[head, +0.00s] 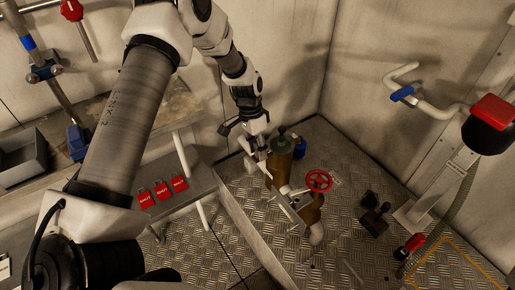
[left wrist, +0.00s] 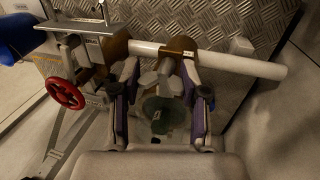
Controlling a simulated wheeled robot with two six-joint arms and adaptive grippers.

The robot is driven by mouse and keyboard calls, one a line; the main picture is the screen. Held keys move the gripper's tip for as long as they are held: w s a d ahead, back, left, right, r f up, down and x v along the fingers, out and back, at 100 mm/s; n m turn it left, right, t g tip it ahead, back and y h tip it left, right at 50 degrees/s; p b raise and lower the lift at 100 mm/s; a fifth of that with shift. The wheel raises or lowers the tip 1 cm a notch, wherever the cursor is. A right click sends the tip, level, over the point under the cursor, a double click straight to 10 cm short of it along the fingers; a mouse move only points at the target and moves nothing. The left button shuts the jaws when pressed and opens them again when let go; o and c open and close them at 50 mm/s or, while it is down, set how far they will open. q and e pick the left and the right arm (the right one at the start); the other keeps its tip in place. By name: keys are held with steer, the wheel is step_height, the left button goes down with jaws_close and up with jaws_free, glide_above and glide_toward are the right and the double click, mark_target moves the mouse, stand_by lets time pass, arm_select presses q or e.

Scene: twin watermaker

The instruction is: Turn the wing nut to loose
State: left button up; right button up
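A grey wing nut (left wrist: 164,80) shows in the left wrist view, with a dark green round part (left wrist: 166,115) just below it in the picture. My left gripper (left wrist: 160,72) is open, its two purple-padded fingers standing on either side of the wing nut. Small gaps seem to show between the pads and the wings; contact is hard to tell. In the head view my left gripper (head: 256,155) is beside a brass cylinder (head: 281,168) with a dark green top. The wing nut cannot be made out there. My right gripper is in neither view.
A red handwheel (head: 319,181) sits close right of the cylinder; it also shows in the left wrist view (left wrist: 65,89). A white pipe (left wrist: 235,64) crosses beyond the fingers. A bench with red tags (head: 162,191) is at left. Tread-plate floor (head: 345,235) is partly clear.

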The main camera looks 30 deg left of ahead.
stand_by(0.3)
arm_select(q)
steer(key=n+p, duration=0.2)
steer(key=n, duration=0.1)
steer(key=shift+r+t+p, duration=0.15)
steer(key=shift+t+p, duration=0.15)
steer(key=shift+p, duration=0.1)
steer(key=n+t+p, duration=0.1)
steer(key=n+p, duration=0.1)
steer(key=n, duration=0.2)
steer(key=n+t+p, duration=0.1)
steer(key=n, duration=0.4)
steer(key=shift+p, duration=0.35)
steer(key=n, duration=0.3)
steer(key=n+t+y, duration=0.1)
steer(key=n, duration=0.1)
steer(key=shift+n+y+p, duration=0.3)
steer(key=shift+n, duration=0.1)
steer(key=shift+f, duration=0.2)
steer(key=o, duration=1.2)
steer(key=shift+c, duration=0.2)
steer(key=shift+w, duration=0.1)
